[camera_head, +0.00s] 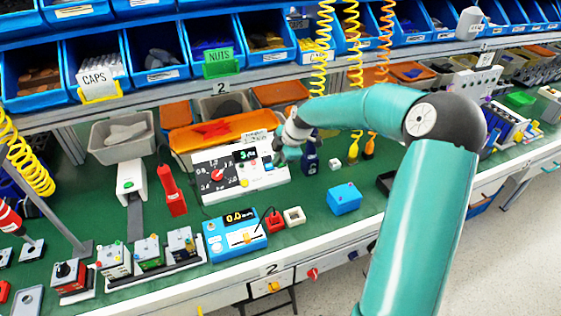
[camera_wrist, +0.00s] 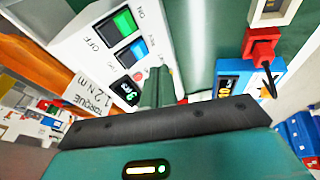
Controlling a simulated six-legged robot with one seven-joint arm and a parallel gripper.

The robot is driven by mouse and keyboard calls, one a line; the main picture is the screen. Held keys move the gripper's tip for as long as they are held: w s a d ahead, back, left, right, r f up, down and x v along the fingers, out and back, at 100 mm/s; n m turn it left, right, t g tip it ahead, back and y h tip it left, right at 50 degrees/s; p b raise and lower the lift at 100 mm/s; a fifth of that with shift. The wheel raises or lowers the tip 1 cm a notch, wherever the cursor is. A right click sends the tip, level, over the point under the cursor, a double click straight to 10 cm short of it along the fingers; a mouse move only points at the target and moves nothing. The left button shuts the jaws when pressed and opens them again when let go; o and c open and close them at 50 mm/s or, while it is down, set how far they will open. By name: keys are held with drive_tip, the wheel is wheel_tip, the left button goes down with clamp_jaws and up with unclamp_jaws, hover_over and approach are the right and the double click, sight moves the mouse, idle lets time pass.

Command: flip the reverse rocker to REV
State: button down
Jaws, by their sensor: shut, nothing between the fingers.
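The white control box (camera_head: 240,178) stands on the green bench mat, with a dial (camera_head: 217,174) and a lit green display. In the wrist view its panel (camera_wrist: 85,45) shows a green rocker (camera_wrist: 124,21) marked ON and OFF. Beside it is a blue rocker (camera_wrist: 130,52), whose small lettering I cannot read for certain. Which way the blue rocker is tilted is unclear. My gripper (camera_head: 279,160) is at the right end of the box. Its shut, empty fingers (camera_wrist: 160,85) reach toward the panel close to the blue rocker; I cannot tell whether they touch it.
An orange bin (camera_head: 185,138) stands behind the box. A blue meter (camera_head: 232,238), a red switch (camera_head: 273,222) and a blue box (camera_head: 344,199) are in front. Dark bottles (camera_head: 310,160) stand to the right. Yellow coiled hoses (camera_head: 321,50) hang above.

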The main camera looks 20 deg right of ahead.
drive_tip(key=s+v, duration=0.1)
drive_tip(key=v, duration=0.8)
drive_tip(key=shift+s, duration=0.5)
drive_tip(key=shift+a, duration=0.1)
drive_tip(key=s+a+r+m+h, duration=0.1)
drive_tip(key=s+a+r+m, duration=0.2)
drive_tip(key=s+m, duration=0.3)
drive_tip(key=s+a+r+m+t+h, duration=0.1)
drive_tip(key=s+a+r+m, duration=0.3)
drive_tip(key=s, duration=0.9)
drive_tip(key=s+a+r+m+t+h, duration=0.1)
drive_tip(key=s+a+r+m, duration=0.2)
drive_tip(key=s+a+m, duration=0.2)
drive_tip(key=s+m, duration=0.2)
drive_tip(key=s, duration=0.2)
drive_tip(key=shift+s+a+r+m+h, duration=0.2)
drive_tip(key=shift+s+a+m+h, duration=0.05)
drive_tip(key=shift+s+m+h, duration=0.05)
